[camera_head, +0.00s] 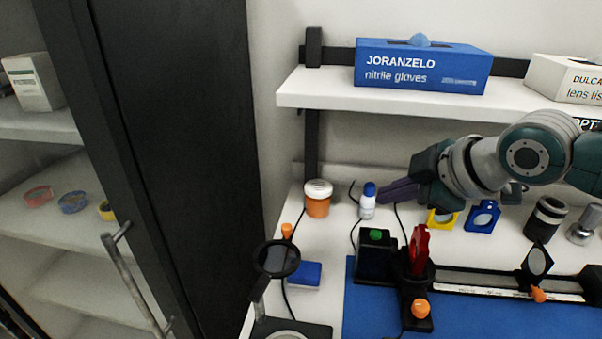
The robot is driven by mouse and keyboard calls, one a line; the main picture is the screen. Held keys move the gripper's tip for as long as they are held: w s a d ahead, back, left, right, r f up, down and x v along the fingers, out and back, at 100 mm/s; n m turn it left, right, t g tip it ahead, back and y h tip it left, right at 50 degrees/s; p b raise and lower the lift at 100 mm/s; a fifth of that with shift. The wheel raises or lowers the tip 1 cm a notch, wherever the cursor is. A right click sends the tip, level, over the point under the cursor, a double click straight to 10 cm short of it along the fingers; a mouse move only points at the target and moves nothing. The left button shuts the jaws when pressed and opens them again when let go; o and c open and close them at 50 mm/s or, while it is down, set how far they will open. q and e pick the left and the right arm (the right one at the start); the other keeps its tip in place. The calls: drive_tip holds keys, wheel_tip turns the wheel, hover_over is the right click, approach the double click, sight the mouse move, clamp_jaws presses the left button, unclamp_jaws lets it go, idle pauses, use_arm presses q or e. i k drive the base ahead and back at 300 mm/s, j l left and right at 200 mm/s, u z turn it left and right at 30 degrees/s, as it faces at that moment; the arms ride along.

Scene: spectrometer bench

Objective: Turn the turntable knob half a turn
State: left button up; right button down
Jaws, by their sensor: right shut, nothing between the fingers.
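A black mount (417,285) stands at the left end of the optical rail, with a red upright part (418,250) on it and an orange knob (420,308) low at its front. I cannot tell for sure whether this is the turntable knob. My right gripper (385,193) comes in from the right, shut and empty, behind and above the mount, apart from both knobs. Its fingers are close to a white bottle with a blue cap (367,203). My left gripper is out of view.
A black box with a green button (376,255) stands left of the mount. A magnifier on a stand (275,262), a blue block (304,274) and an orange jar (318,204) are at left. A shelf (320,90) hangs above. The blue mat (470,323) has clear room in front.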

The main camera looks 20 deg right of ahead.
sight(420, 307)
drive_tip(key=z, duration=1.75)
